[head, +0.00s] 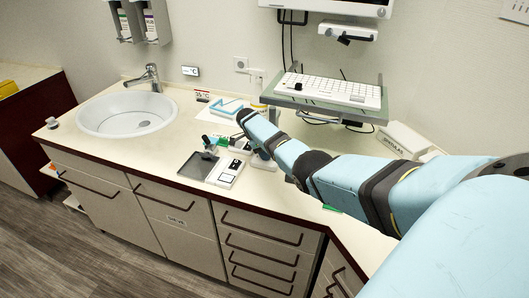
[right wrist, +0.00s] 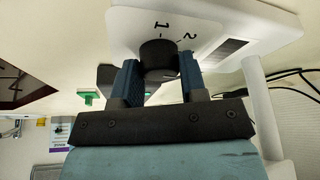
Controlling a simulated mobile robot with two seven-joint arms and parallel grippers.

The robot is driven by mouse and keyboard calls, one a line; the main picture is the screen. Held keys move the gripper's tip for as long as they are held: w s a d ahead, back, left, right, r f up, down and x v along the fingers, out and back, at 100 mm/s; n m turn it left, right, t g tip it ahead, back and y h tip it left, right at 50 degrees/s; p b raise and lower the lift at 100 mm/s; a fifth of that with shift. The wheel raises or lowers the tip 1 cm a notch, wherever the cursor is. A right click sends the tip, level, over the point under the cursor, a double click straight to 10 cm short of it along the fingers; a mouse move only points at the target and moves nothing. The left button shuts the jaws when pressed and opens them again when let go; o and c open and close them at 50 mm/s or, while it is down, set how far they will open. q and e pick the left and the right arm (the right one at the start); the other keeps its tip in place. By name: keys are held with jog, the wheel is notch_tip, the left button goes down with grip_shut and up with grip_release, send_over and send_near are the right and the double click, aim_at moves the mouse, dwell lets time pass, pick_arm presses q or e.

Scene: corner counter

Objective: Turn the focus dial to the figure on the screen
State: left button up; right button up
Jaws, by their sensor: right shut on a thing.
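A round black dial (right wrist: 157,58) sits on a white device (right wrist: 120,22) marked with the figures 1 and 2, in the right wrist view. A dark rectangular screen (right wrist: 223,50) is beside it; I cannot read any figure on it. My right gripper (right wrist: 159,78) has its two blue fingers on either side of the dial and is shut on it. In the head view my right arm reaches across the counter from the right and hides most of the device. My left gripper is not in view.
A keyboard (head: 335,89) rests on a raised shelf behind my arm. A grey tray (head: 195,168) and a white panel (head: 226,175) lie near the front edge. The sink (head: 127,117) is at the left. Bare counter (head: 120,152) lies in front of it.

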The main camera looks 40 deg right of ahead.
jog(key=o, duration=0.9)
jog(key=shift+s+d, duration=0.1)
jog(key=b+v, duration=0.1)
jog(key=v, duration=1.3)
jog(key=shift+f, duration=0.1)
